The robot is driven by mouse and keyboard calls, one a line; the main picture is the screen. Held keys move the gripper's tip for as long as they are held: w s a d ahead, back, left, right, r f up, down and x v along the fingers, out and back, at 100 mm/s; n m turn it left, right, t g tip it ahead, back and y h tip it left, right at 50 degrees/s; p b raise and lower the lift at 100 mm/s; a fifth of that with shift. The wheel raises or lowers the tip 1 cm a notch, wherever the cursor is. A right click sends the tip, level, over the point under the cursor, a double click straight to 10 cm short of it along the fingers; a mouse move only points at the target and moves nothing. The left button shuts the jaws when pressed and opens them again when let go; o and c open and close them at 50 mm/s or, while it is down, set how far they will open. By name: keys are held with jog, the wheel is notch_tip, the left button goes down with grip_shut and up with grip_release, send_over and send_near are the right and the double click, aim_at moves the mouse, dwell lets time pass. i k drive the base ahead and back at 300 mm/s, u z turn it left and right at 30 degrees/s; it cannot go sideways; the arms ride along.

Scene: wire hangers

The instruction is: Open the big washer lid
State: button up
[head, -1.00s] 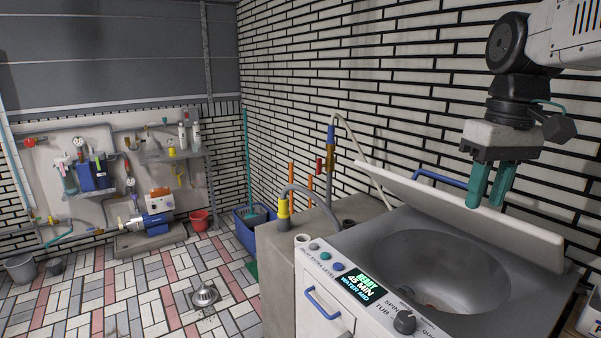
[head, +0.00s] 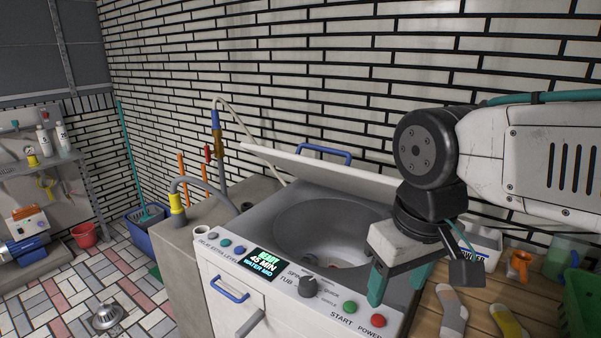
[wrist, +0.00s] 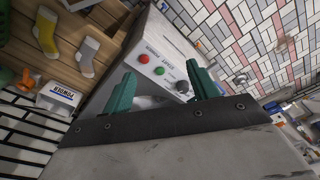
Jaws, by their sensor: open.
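The big washer (head: 250,315) stands against the brick wall. Its white lid (head: 318,168) is raised and tilted up at the back edge, with a blue handle (head: 323,150) behind it. The round tub (head: 310,228) is uncovered and open to view. My gripper (head: 400,282) is open over the front right of the washer top, near the start and power buttons, apart from the lid. In the wrist view its two green fingers (wrist: 162,85) are spread with nothing between them. The washer's control panel (wrist: 165,67) lies beyond them. My arm hides the lid's right end.
A wooden surface (head: 470,312) on the right holds socks (head: 452,310), a powder box (head: 485,243) and a green basket (head: 585,300). A grey counter with a hose (head: 175,200) stands left of the washer. Floor at the left is mostly clear, with a metal drain piece (head: 108,315).

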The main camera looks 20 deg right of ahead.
aim_at(378, 188)
jog(key=k, duration=1.05)
jog(key=u, duration=0.8)
jog(key=i, duration=0.7)
jog(key=z, duration=0.75)
jog(key=i, duration=0.7)
jog(key=z, duration=0.8)
